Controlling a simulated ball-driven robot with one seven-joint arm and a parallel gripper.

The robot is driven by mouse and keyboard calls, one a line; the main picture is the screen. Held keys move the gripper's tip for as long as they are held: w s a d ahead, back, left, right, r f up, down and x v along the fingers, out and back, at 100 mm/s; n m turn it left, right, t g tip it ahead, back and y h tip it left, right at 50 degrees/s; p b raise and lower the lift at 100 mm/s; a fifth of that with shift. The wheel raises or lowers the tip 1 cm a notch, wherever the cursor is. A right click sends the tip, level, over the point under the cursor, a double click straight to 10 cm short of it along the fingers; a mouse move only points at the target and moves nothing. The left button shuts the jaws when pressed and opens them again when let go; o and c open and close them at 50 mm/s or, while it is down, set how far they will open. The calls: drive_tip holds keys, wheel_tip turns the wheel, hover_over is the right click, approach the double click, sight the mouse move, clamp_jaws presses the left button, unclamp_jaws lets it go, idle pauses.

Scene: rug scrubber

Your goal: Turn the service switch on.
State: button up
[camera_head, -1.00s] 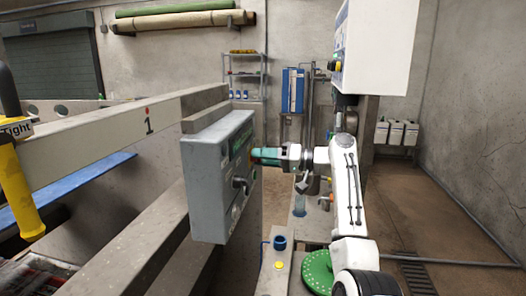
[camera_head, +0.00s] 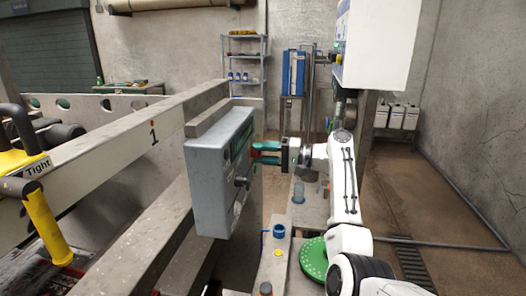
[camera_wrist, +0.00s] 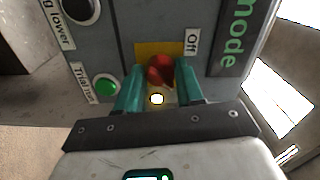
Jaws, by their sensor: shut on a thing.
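The grey control box (camera_head: 206,185) hangs on the concrete beam in the head view. In the wrist view, a red knob (camera_wrist: 160,68) sits on a yellow plate (camera_wrist: 147,48), with an "Off" label (camera_wrist: 191,42) to its upper right. My gripper (camera_head: 257,152) is at the box's front face; its green fingers also show in the wrist view (camera_wrist: 160,88), one on each side of the red knob, shut on it. A bright white spot (camera_wrist: 157,99) shows just below the knob.
A green button (camera_wrist: 107,87) marked "Trial run" and a black knob (camera_wrist: 82,8) are left of my fingers. A black handle (camera_head: 241,181) sticks out low on the box. A white cabinet (camera_head: 374,48) hangs above my arm. A blue-capped post (camera_head: 279,232) stands below.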

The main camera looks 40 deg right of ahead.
idle(0.3)
drive_tip(key=o, duration=1)
drive_tip(key=shift+o, duration=0.2)
drive_tip(key=b+v, duration=0.3)
drive_tip(key=v, duration=0.7)
drive_tip(key=shift+s+d, duration=0.3)
